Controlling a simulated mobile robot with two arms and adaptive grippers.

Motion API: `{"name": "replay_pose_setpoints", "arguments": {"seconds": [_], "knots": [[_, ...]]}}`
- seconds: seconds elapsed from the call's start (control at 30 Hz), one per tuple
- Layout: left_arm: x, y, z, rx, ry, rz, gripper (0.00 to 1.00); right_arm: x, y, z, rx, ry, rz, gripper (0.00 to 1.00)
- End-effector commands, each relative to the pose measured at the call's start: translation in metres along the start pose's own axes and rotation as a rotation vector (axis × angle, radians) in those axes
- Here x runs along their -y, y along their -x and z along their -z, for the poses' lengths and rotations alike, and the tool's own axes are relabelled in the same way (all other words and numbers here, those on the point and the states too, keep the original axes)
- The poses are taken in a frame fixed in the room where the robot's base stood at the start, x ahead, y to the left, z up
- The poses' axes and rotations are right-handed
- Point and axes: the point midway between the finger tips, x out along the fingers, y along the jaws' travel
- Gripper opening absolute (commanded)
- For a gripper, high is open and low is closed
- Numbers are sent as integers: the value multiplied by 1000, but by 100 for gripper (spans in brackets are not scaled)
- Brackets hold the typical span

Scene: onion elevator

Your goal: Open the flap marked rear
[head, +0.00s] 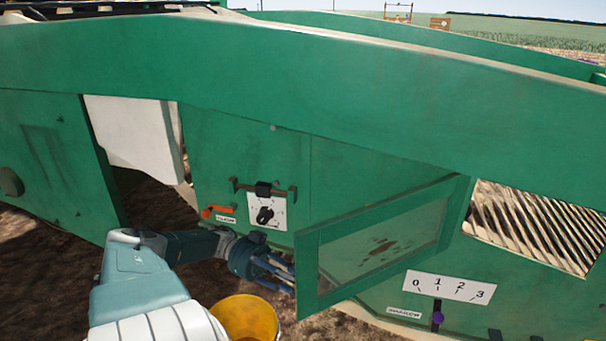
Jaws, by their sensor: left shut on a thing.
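A green framed flap (307,268) with a see-through window stands swung out from the side of the green machine (390,95). Its right edge is at the machine and its left edge stands out toward me. I can read no rear mark on it. My left gripper (284,273) comes in from the lower left and is at the flap's left edge, shut on it. The exact grip at the fingertips is partly hidden. My right gripper is not in view.
A yellow bucket (246,316) stands below my left gripper. Left of the flap are a dial (266,212) and an orange lever (219,209). Right of it are a numbered scale plate (449,287) with a purple knob (438,318) and a slatted opening (532,227).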

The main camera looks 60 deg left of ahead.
Motion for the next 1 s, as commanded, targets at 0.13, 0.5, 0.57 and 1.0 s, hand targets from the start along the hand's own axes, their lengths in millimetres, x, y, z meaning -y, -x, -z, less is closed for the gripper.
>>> {"name": "replay_pose_setpoints", "arguments": {"seconds": [0.13,0.5,0.57,1.0], "knots": [[-2,1,3,-5,3,-10,0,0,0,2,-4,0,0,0],[-2,0,3,-5,1,-9,41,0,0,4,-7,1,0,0],[-2,0,3,-5,1,-9,41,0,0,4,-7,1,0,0],[-1,1,7,-2,-1,-6,41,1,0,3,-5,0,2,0]]}}
